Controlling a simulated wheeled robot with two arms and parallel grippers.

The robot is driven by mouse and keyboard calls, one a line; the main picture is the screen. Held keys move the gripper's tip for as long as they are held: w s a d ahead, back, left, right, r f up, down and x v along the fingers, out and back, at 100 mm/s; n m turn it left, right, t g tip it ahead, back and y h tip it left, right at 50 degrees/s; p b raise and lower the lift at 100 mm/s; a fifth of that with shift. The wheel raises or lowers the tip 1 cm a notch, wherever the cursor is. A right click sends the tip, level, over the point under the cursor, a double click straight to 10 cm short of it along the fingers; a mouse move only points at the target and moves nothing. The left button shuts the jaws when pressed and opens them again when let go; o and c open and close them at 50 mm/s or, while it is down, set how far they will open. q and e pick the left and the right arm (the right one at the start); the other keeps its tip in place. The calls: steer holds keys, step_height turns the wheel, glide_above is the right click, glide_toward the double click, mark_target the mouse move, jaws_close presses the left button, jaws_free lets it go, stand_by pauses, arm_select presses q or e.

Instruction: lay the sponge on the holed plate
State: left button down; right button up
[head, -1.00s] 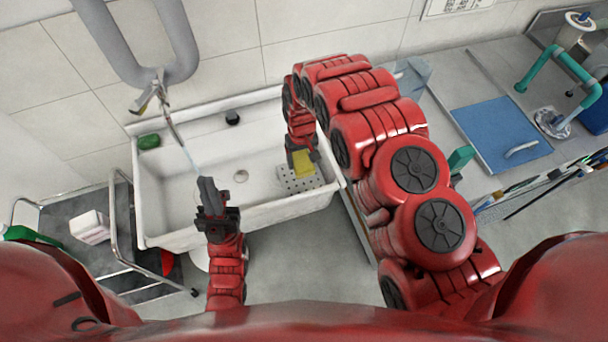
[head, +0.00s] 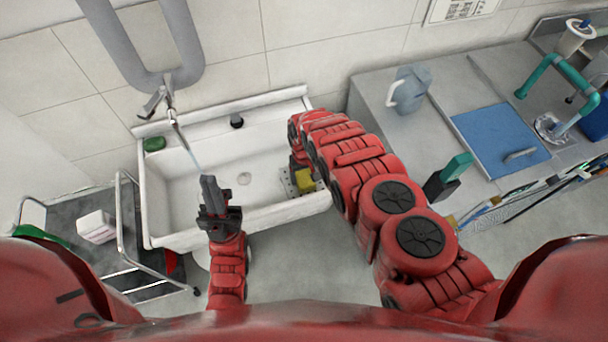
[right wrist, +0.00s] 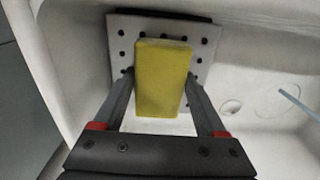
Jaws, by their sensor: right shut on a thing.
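The yellow sponge (head: 305,176) is held by my right gripper (head: 299,170) at the right end of the white sink (head: 160,200). In the right wrist view the sponge (right wrist: 161,78) sits between the two fingers of the right gripper (right wrist: 160,95). Behind it is the pale holed plate (right wrist: 122,45), with rows of dark holes, partly covered by the sponge. In the head view only a bit of the plate (head: 286,184) shows. I cannot tell whether the sponge touches it. My left gripper (head: 209,190) is over the sink's front edge, apart from the sponge; its finger gap is unclear.
A tap (head: 172,112) runs a thin stream into the sink. A green object (head: 155,144) lies on the sink's left back corner. The right counter holds a grey-blue jug (head: 408,90) and a blue board (head: 500,138).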

steer(key=shift+f, duration=0.15)
steer(key=o, duration=1.1)
steer(key=shift+o, duration=0.2)
